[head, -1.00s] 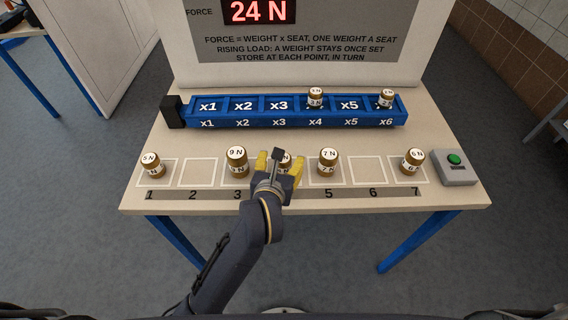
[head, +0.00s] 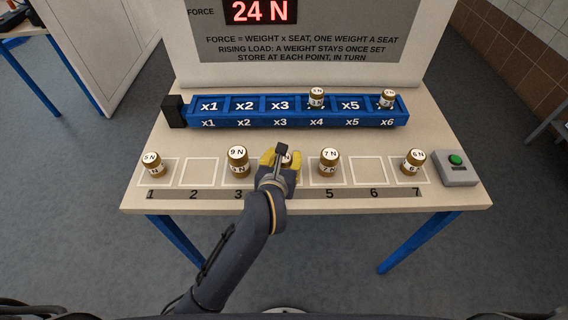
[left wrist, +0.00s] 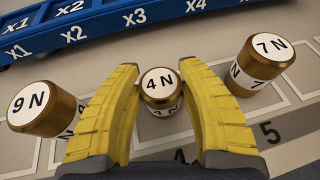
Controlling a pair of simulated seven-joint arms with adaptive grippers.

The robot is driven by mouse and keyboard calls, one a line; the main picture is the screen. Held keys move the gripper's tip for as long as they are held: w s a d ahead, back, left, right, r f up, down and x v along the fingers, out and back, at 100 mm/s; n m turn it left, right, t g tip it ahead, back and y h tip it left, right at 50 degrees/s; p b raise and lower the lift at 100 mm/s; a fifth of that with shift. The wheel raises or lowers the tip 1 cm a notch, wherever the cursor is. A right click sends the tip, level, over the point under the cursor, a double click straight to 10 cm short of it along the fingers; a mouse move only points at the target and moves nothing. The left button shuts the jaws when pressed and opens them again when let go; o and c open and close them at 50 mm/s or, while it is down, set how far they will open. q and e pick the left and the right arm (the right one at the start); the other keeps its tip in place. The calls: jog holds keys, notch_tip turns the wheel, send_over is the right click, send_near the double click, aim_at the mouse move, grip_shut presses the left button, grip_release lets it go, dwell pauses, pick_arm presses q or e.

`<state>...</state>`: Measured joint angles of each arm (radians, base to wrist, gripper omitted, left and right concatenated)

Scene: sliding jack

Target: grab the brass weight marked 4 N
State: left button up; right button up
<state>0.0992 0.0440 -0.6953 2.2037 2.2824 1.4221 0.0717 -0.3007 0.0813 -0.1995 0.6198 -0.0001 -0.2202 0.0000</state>
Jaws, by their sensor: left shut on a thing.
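The brass weight marked 4 N (left wrist: 160,85) stands upright on the table at place 4, between the 9 N and 7 N weights. In the head view only a bit of this weight (head: 287,160) shows between the yellow fingers. My left gripper (head: 280,159) is shut on it, with one finger on each side, as the left wrist view also shows. Its number faces up. My right gripper is not in view.
The 9 N weight (head: 238,161) and 7 N weight (head: 329,163) stand close on either side. Other weights stand at places 1 (head: 153,165) and 7 (head: 413,163). Behind is a blue rail (head: 262,120) with weights at x4 and x6. A green button (head: 455,160) sits at right.

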pick_arm(q)
grip_shut()
jog(key=shift+r, duration=0.1)
